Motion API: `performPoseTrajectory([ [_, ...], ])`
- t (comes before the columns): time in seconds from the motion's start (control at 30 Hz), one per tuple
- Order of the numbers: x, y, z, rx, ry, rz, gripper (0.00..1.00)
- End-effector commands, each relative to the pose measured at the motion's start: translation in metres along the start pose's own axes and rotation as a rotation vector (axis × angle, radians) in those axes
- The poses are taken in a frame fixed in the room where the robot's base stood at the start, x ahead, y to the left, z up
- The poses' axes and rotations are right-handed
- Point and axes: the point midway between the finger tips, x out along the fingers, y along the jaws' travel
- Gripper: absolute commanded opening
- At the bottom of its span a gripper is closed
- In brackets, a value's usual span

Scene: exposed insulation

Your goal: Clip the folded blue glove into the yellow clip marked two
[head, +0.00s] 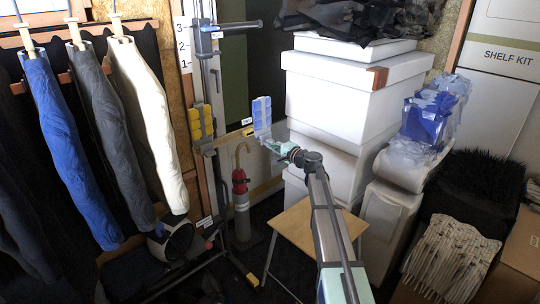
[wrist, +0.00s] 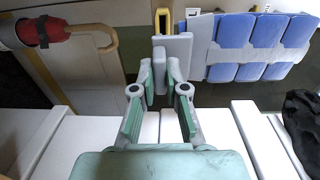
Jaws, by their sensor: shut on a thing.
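The blue piece (head: 262,112), a panel of several padded segments on a grey backing, looks like the folded glove. In the wrist view the blue panel (wrist: 248,35) extends to the right of my fingertips. My gripper (head: 268,142) is shut on the grey block (wrist: 178,55) at its left end, holding it upright in the air. A yellow segmented piece (head: 200,122) is on the post to the left, apart from my gripper. A yellow loop (wrist: 162,20) stands just beyond the fingertips in the wrist view. I cannot read a two on any clip.
A white board (head: 183,45) marked 3, 2, 1 stands beside the post (head: 210,75). White boxes (head: 335,95) are stacked right of my gripper. A red and grey cylinder (head: 240,195) and a wooden stool (head: 305,232) stand below. Hanging sleeves (head: 140,110) fill the left.

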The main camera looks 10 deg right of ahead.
Motion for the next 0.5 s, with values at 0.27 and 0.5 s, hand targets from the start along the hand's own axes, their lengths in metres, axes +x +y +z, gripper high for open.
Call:
performPoseTrajectory([
  [0.27,0.0003,0.0001,0.0005,-0.002,-0.002,-0.045,0.0],
  [0.5,0.0004,0.0003,0.0007,-0.002,-0.003,-0.045,0.0],
])
